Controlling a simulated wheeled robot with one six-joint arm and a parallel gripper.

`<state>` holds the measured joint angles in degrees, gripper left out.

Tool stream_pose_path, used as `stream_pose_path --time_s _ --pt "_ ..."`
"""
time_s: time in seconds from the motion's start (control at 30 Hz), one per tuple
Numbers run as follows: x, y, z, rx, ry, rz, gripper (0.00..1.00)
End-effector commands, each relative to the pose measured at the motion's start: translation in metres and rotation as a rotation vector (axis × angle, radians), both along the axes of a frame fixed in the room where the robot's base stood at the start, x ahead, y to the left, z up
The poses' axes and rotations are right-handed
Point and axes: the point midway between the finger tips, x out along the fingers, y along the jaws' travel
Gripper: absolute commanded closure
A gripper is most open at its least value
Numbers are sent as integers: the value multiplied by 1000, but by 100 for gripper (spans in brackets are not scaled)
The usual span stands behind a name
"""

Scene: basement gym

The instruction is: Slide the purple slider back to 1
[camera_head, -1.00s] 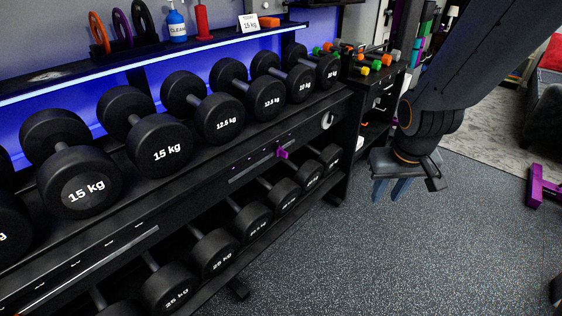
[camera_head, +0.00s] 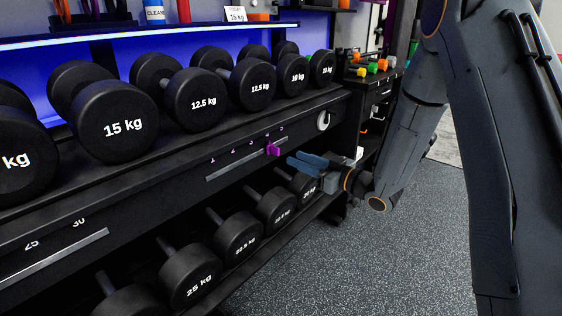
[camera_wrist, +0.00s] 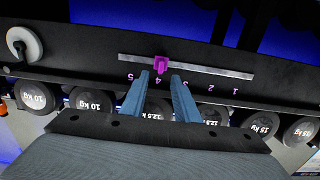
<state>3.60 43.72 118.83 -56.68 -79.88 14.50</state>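The purple slider (camera_head: 272,149) sits on a thin grey track (camera_head: 240,167) on the front of the black dumbbell rack, beside the mark 4 of a purple scale from 1 to 5. The wrist view looks upside down at the rack; there the slider (camera_wrist: 160,64) lies just ahead of and between my fingertips, with 1 to the right. My gripper (camera_head: 295,159) has blue fingers pointing at the rack, a little to the right of the slider in the head view. The fingers are apart with nothing between them. My gripper (camera_wrist: 161,74) does not appear to touch the slider.
Black dumbbells fill the upper shelf, such as the 15 kg one (camera_head: 118,122), and the lower shelf, such as the 25 kg one (camera_head: 190,275). A white ring (camera_head: 323,121) is on the rack's right end. A second track (camera_head: 52,265) lies at lower left. The floor (camera_head: 330,275) is clear.

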Motion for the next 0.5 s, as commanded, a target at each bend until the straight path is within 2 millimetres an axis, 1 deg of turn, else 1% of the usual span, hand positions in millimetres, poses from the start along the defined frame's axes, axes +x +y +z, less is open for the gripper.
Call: stream_pose_path --time_s 0.13,0.4,0.5 --pt "7 13 0 6 -6 11 72" --pt "32 45 -1 6 -4 8 72" --pt "39 54 0 5 -5 8 72"
